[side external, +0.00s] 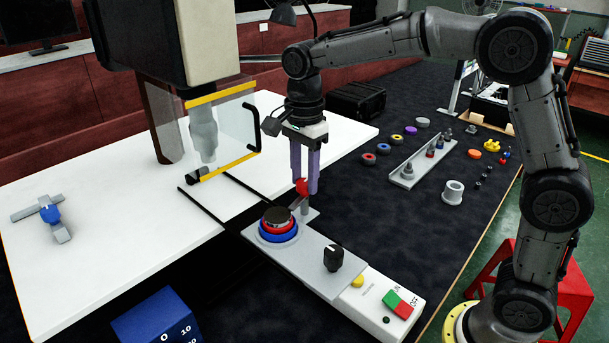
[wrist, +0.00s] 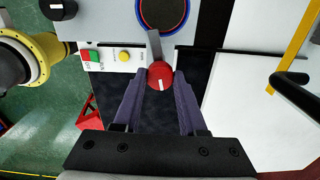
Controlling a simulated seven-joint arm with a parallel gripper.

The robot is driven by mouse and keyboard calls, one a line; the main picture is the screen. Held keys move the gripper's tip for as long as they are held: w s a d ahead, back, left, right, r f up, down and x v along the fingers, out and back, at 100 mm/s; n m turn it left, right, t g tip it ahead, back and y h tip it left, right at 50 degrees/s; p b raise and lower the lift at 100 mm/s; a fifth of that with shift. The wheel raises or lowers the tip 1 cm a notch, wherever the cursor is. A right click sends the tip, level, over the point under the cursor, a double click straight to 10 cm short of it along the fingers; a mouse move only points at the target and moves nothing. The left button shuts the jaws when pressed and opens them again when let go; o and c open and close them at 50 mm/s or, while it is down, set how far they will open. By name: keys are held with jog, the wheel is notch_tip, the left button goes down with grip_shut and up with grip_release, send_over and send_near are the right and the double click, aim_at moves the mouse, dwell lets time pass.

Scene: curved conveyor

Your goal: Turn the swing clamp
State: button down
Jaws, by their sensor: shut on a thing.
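The swing clamp is a grey arm (wrist: 154,44) with a round red knob (wrist: 160,76) that has a white mark. In the wrist view the arm runs from the knob toward the round red and blue fixture (wrist: 162,12). My gripper (wrist: 160,78) has its two purple fingers on either side of the red knob, shut on it. In the side external view the knob (side external: 302,187) shows between the purple fingers (side external: 304,180), just behind the fixture (side external: 278,226). The fingers partly hide the clamp's post there.
The fixture sits on a grey plate with a black knob (side external: 333,258) and a box with green and red buttons (side external: 398,303). A yellow-edged clear guard (side external: 222,135) stands left of my gripper. A parts tray (side external: 422,162) lies to the right on the dark mat.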

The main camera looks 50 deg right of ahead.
aim_at(304, 181)
jog(key=shift+r+m, duration=0.1)
jog(key=shift+m, duration=1)
jog(key=shift+c, duration=2.3)
grip_release()
notch_tip(304, 181, up, 14)
